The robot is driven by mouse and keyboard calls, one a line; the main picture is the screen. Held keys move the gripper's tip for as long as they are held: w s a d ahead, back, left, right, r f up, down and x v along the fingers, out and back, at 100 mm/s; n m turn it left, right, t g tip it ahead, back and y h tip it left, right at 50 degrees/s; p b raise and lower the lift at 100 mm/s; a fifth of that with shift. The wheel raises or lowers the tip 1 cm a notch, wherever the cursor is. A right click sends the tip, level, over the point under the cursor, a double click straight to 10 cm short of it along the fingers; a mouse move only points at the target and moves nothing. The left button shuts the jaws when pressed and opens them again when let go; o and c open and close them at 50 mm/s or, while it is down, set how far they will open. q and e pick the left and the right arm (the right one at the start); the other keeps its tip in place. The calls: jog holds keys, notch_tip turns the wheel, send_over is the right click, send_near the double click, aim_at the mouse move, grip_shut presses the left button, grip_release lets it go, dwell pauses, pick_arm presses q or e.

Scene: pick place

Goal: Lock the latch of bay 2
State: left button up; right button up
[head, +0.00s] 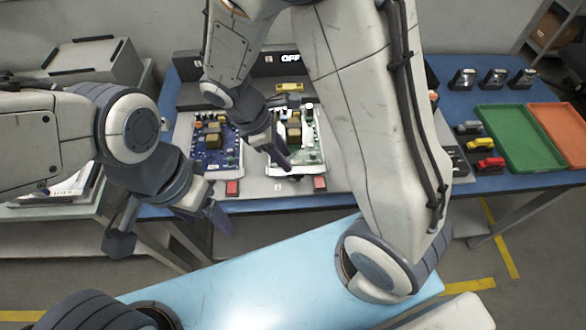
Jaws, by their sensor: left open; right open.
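Two bays show on the grey fixture (256,186). The left one holds a blue circuit board (208,160) with a red latch block (232,187) at its front right corner. The right one holds a green circuit board (312,150) with a similar red latch block (320,183). The bay numbers are too small to read, and I cannot tell whether either latch is locked. My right gripper (284,124) is open above the left part of the green board, partly covering it. My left gripper (170,228) is open and empty, in front of the table's front left edge.
A green tray (520,137) and an orange tray (562,132) lie at the right. Beside them are several small coloured parts (487,144) and dark-and-silver parts (493,78). My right arm hides the fixture's right part.

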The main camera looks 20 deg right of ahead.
aim_at(298, 174)
jog(key=b+x, duration=0.1)
jog(key=x, duration=0.5)
jog(key=shift+d+f, duration=0.1)
jog(key=shift+f, duration=0.25)
grip_shut()
